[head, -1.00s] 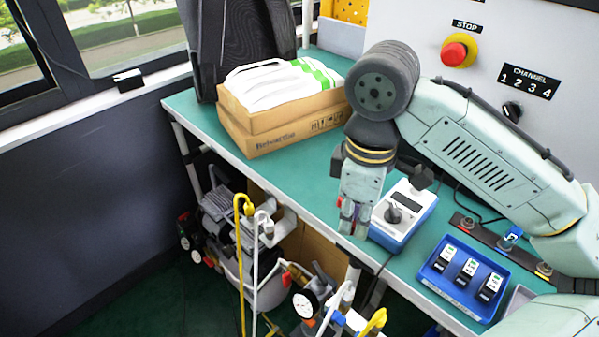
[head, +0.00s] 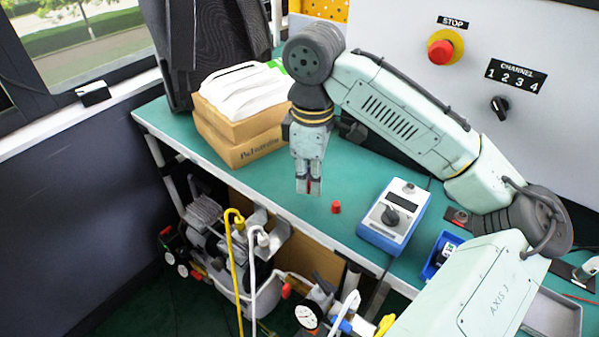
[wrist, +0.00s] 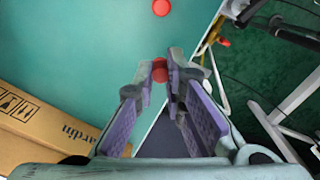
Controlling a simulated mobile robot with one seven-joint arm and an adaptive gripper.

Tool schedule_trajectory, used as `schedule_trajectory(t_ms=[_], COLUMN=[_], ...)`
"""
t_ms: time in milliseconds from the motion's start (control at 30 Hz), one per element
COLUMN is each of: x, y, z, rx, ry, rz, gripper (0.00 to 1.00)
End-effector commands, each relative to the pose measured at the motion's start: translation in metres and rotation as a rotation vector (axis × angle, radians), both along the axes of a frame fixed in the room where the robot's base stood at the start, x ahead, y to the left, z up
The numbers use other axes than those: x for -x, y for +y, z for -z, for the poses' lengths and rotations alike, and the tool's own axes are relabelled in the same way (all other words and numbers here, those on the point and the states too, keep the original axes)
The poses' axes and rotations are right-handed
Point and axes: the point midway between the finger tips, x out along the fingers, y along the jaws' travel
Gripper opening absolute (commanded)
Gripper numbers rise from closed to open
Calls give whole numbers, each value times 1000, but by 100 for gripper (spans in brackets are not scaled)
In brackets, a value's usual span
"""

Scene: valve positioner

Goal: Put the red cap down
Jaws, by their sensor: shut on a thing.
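My gripper (head: 309,186) points down over the green bench, left of the control box, shut on a small red cap (head: 309,187). The held cap also shows between the fingertips in the wrist view (wrist: 159,72). It looks to be above the bench top, but I cannot tell how far. A second red cap (head: 336,207) stands on the bench just right of my gripper, apart from it. It also shows at the top of the wrist view (wrist: 161,7).
A grey and blue control box (head: 394,215) stands to the right. A cardboard box (head: 240,140) with white packs sits to the left.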

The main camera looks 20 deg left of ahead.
Motion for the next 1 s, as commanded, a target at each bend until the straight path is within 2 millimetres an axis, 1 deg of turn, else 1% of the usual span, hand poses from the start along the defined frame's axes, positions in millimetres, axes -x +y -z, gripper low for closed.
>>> schedule_trajectory(t_ms=[33, 133, 200, 300, 367, 433, 633, 1000], x=[-9, -25, -32, -37, -38, -38, -38, -38], y=[9, 21, 27, 30, 31, 31, 30, 31], z=[-1, 1, 3, 5, 7, 13, 38, 44], rx=[-2, -2, -1, 0, 0, -1, 1, -1], ry=[4, 3, 2, 1, 2, 3, 2, 2], rz=[-2, -1, -1, 0, 0, 0, 0, 0], gripper=[0, 0, 0, 0, 0, 0, 0, 0])
